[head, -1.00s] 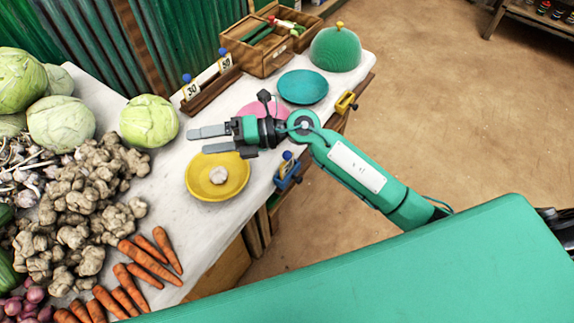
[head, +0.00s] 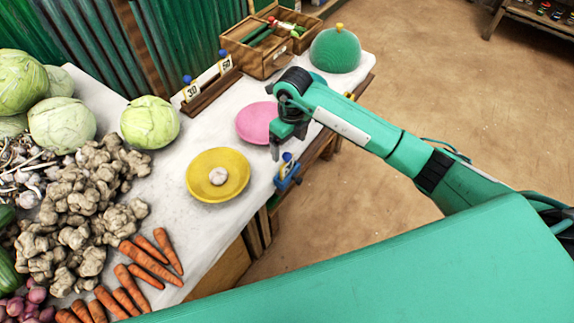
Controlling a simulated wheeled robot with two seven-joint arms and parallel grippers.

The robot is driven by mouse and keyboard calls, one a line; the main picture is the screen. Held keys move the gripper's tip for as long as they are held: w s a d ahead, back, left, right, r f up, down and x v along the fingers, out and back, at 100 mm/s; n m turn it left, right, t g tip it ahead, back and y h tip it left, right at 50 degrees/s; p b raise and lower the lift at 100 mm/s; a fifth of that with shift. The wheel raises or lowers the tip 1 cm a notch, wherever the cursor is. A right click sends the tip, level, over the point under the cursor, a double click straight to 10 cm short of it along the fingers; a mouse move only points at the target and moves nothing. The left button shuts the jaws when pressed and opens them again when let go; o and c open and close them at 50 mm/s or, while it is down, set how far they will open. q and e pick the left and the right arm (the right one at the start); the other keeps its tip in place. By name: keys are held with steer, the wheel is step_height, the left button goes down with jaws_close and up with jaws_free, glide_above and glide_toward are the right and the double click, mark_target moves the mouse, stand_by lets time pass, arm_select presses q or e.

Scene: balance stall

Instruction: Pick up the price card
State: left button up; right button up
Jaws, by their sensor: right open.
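Two white price cards with blue knobs, marked 30 (head: 192,92) and 50 (head: 225,66), stand in a dark wooden rack (head: 213,91) at the back of the stall table. My left gripper is out of view.
A yellow plate (head: 203,186) holds a garlic bulb (head: 218,176). A pink plate (head: 252,122) lies behind it, and a teal plate is mostly hidden by my arm. A wooden crate (head: 250,58) and green dome (head: 336,50) stand at the back. Vegetables crowd the left.

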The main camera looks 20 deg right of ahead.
mark_target(288, 155)
step_height(288, 155, down, 4)
steer(key=shift+s+a+f, duration=0.1)
steer(key=shift+a, duration=0.05)
steer(key=shift+w+a+f+p, duration=0.15)
steer(key=shift+f+p, duration=0.35)
steer(key=shift+f, duration=0.8)
steer(key=shift+w+d+f+p, duration=0.1)
steer(key=shift+f+p, duration=0.35)
steer(key=shift+f, duration=0.85)
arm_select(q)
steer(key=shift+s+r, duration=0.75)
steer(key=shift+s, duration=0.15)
arm_select(e)
steer(key=c, duration=1.1)
